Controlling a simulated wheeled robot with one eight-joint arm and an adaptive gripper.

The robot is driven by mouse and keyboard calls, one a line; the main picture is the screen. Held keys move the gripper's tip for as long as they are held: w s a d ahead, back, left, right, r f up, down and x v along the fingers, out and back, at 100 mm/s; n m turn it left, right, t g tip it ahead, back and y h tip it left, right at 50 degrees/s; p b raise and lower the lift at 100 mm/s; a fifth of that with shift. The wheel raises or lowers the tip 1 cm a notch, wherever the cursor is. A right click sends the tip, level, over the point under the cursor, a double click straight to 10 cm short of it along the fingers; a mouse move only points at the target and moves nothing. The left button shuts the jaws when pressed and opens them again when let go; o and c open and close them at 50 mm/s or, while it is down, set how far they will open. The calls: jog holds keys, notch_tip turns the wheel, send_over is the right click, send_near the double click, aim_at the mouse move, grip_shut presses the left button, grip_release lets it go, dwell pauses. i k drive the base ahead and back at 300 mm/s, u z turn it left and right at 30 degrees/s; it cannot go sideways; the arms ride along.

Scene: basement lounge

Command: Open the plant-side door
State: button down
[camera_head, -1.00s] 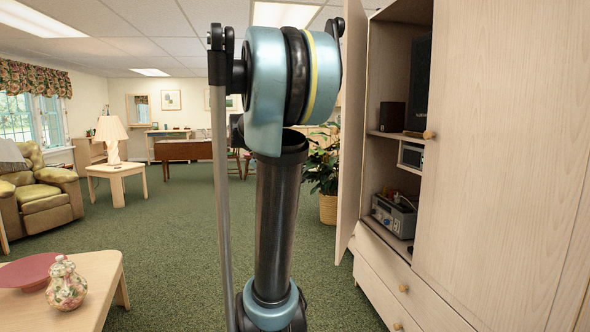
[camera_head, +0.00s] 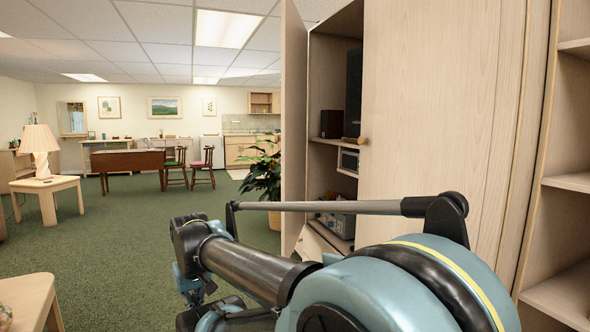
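The tall pale-wood cabinet has a plant-side door (camera_head: 294,130) at its left, beside a leafy potted plant (camera_head: 265,175). This door stands swung out from the cabinet, seen nearly edge-on, so the shelves behind it are exposed. The other cabinet door (camera_head: 430,110) is shut, with a small round wooden knob (camera_head: 362,140) at its left edge. My arm crosses the lower middle of the view and hides the cabinet's lower part. I cannot make out my gripper's fingers.
Open shelving (camera_head: 565,180) stands at the right. Green carpet (camera_head: 110,240) is clear at the left. A pale table (camera_head: 35,297) is at the lower left.

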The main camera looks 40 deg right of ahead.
aim_at(294, 34)
jog(key=k, duration=0.4)
jog(key=z, duration=1.1)
jog(key=i, duration=0.65)
jog(key=u, duration=0.05)
